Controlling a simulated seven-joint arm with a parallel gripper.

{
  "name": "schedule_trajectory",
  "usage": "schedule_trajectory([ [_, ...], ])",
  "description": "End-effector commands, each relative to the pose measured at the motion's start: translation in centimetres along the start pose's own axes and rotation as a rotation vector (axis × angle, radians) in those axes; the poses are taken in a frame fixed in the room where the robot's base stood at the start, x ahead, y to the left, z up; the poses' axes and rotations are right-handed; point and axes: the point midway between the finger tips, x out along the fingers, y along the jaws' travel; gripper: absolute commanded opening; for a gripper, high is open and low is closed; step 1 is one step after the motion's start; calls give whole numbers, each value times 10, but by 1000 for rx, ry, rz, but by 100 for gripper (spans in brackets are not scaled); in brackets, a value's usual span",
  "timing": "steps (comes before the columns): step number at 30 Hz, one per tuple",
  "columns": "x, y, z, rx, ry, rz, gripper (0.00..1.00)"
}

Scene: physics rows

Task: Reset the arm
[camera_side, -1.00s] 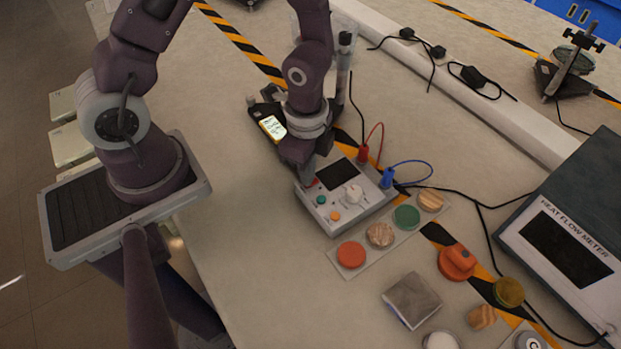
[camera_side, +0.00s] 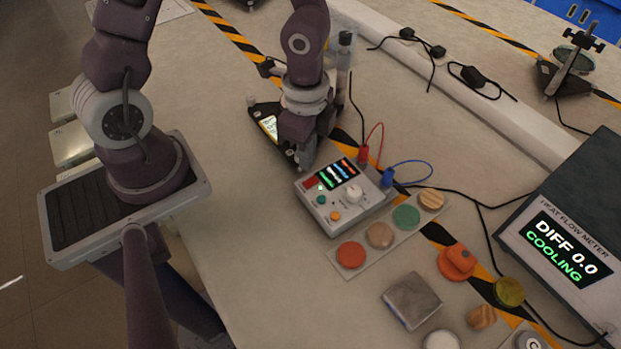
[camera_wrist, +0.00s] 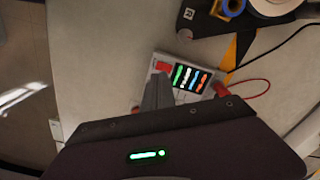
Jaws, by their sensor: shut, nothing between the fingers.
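My gripper (camera_side: 306,160) is shut and empty, pointing down at the upper left edge of a white control box. In the wrist view its closed fingers (camera_wrist: 158,92) stand beside the box's red switch (camera_wrist: 163,66); I cannot tell whether they touch it. The control box (camera_side: 326,223) has a lit screen with coloured bars, a knob, and green and orange buttons. The heat flow meter (camera_side: 515,236) at the right has a lit screen reading "DIFF 0.0" and "COOLING".
Red and blue leads rise from the box's back. A strip with several round samples (camera_side: 350,255) lies in front. A metal block (camera_side: 412,300), an orange piece (camera_side: 457,262) and wooden pieces lie farther right.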

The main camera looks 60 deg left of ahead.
Motion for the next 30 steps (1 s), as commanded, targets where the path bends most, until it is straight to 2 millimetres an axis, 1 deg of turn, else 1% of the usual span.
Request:
schedule_trajectory([
  [3,-11,-1,0,-2,1,-1,0],
  [6,-15,0,0,0,1,0,0],
  [14,-16,0,0,-2,-1,-2,0],
  [16,-26,-4,5,-34,-13,-34,0],
  [17,-34,-8,9,-65,-20,-60,0],
  [19,-64,-15,23,-179,-36,-146,0],
  [20,-81,-17,30,-246,-35,-188,0],
  [21,-103,-16,40,-341,-24,-238,0],
  [22,-119,-13,46,-417,-8,-270,0],
  [24,-152,-1,60,-587,56,-322,0],
  [26,-176,14,69,-718,134,-341,0],
  [27,-188,25,73,-793,190,-339,0],
  [30,-209,49,80,-930,322,-309,0],
])
